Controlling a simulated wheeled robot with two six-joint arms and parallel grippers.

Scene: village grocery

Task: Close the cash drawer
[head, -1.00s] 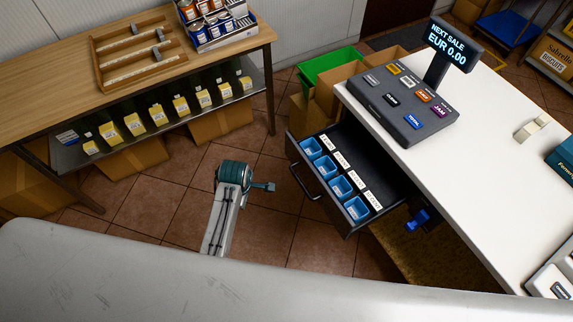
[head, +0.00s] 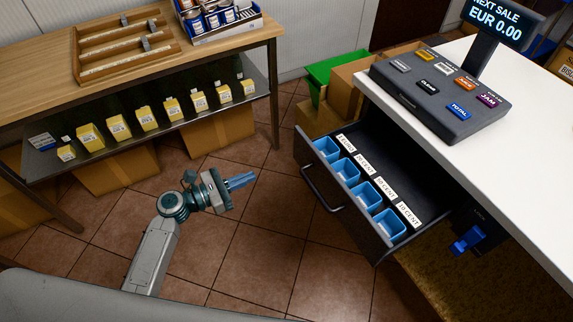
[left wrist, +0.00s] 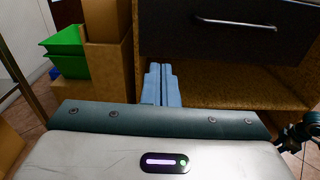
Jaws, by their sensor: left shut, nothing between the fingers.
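The cash drawer (head: 322,197) stands open under the white counter. It is black, with a dark bar handle (head: 321,189) on its front and blue coin cups with white labels inside. In the left wrist view the drawer front (left wrist: 240,45) and its silver-looking handle (left wrist: 236,22) show at the top right. My left gripper (head: 241,181) is shut and empty, to the left of the drawer front and apart from it. Its blue fingers (left wrist: 162,84) point toward the counter, below and left of the handle in the wrist view.
A register keypad (head: 437,95) and a price display (head: 495,22) stand on the white counter (head: 510,165). Cardboard boxes (head: 343,95) and a green crate (head: 322,72) stand behind the drawer. A wooden shelf table (head: 215,45) is at the left. Tiled floor lies open between.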

